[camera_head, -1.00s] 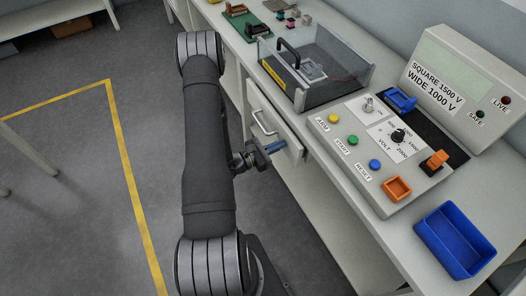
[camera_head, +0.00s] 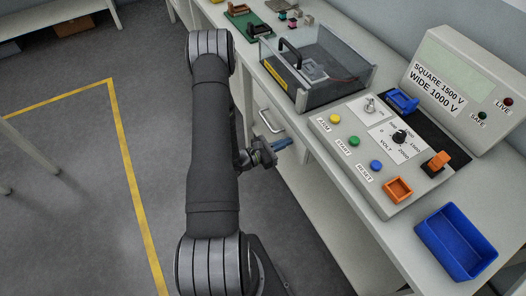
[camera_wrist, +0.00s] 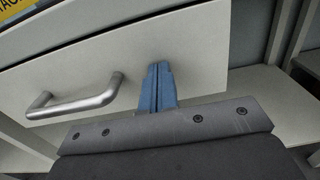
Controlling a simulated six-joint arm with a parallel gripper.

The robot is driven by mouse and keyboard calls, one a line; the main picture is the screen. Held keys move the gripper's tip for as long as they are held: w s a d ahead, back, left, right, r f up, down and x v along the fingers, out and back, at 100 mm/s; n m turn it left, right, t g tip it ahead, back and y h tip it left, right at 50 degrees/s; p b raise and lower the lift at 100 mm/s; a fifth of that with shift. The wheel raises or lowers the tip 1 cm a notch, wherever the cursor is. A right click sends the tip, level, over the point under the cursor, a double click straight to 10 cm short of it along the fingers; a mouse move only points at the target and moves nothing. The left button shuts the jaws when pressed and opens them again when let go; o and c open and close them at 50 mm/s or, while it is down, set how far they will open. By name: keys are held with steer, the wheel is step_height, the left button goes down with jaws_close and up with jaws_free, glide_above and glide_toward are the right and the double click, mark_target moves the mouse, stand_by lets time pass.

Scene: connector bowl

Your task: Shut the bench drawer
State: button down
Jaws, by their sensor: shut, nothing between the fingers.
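The bench drawer's pale front (camera_head: 284,120) shows below the bench top in the head view, with its metal bar handle (camera_head: 266,121) on it. In the wrist view the drawer front (camera_wrist: 190,50) fills the upper middle, and the handle (camera_wrist: 75,102) is at left. My gripper (camera_head: 287,143) is shut and empty, its blue fingers at the right-hand part of the front. In the wrist view the fingertips (camera_wrist: 159,68) point at the bare panel to the right of the handle and seem to press on it. Any gap left around the drawer is hard to see.
On the bench (camera_head: 420,247) stand a clear-walled box with a black handle (camera_head: 316,66), a control panel (camera_head: 382,150), a sloped display (camera_head: 462,82) and a blue tray (camera_head: 455,242). Open floor (camera_head: 75,220) lies left of my arm.

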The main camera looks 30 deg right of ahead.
steer(key=a, duration=1.3)
steer(key=shift+a, duration=0.4)
steer(key=shift+s, duration=0.1)
steer(key=d, duration=1.4)
steer(key=shift+d, duration=0.1)
steer(key=a, duration=1.4)
steer(key=shift+d, duration=0.1)
steer(key=d, duration=1.3)
steer(key=shift+d, duration=0.4)
stand_by(2.0)
